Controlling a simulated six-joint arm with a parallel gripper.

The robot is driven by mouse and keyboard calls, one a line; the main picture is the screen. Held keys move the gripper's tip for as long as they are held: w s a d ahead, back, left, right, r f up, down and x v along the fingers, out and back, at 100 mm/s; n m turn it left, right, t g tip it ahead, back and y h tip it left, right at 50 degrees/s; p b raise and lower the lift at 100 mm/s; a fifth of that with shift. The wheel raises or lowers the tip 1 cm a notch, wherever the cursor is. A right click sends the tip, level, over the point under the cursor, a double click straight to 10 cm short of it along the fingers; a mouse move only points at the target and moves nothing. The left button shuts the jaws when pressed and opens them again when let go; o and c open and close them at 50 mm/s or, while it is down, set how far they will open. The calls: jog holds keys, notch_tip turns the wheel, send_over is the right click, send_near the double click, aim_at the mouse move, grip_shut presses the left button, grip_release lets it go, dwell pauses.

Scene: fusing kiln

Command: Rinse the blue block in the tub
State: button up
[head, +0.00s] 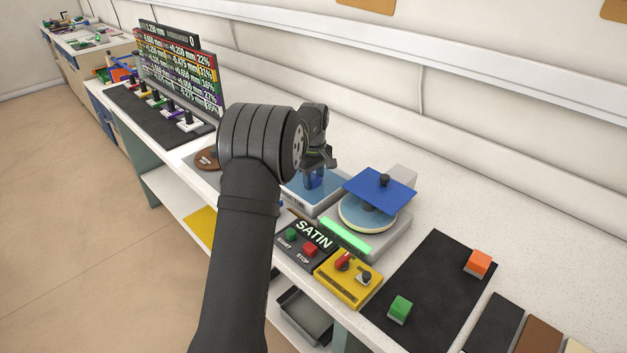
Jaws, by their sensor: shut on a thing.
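My gripper (317,168) points down and is shut on the blue block (314,181). The block is at the tub (328,205), a shallow light-rimmed basin with a blue inside. I cannot tell whether the block touches the bottom or hangs just above it. My own arm covers the left part of the tub, and the fingers hide the top of the block.
Right of the tub stands a round turntable machine (368,217) under a blue plate (383,188). In front are a "SATIN" control box (313,235) and a yellow switch box (347,281). A dark mat (425,285) bears green (400,309) and orange (479,262) blocks.

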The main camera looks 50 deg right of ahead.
aim_at(313, 177)
jog(key=shift+r, duration=3.75)
jog(key=shift+m, duration=0.4)
jog(key=w+a+f, duration=0.1)
jog(key=w+a, duration=0.2)
jog(key=a, duration=0.1)
jog(key=w+a+f, duration=0.1)
jog(key=w+a, duration=0.2)
jog(key=a, duration=0.1)
jog(key=w+a, duration=0.3)
jog(key=a, duration=0.1)
jog(key=shift+w+a+f, duration=0.1)
jog(key=shift+w+f, duration=0.25)
jog(key=shift+f, duration=0.05)
jog(key=w+a+f, duration=0.2)
jog(key=a+f, duration=0.2)
jog(key=a, duration=0.7)
jog(key=w+a+f, duration=0.2)
jog(key=a+f, duration=0.1)
jog(key=a, duration=0.7)
jog(key=w+a+f, duration=0.3)
jog(key=a+f, duration=0.1)
jog(key=a, duration=0.7)
jog(key=s+a+f, duration=0.3)
jog(key=a+f, duration=0.1)
jog(key=a, duration=0.2)
jog(key=s+a+f, duration=0.3)
jog(key=a, duration=0.4)
jog(key=shift+s+a+f+n, duration=0.2)
jog(key=shift+f+n, duration=0.2)
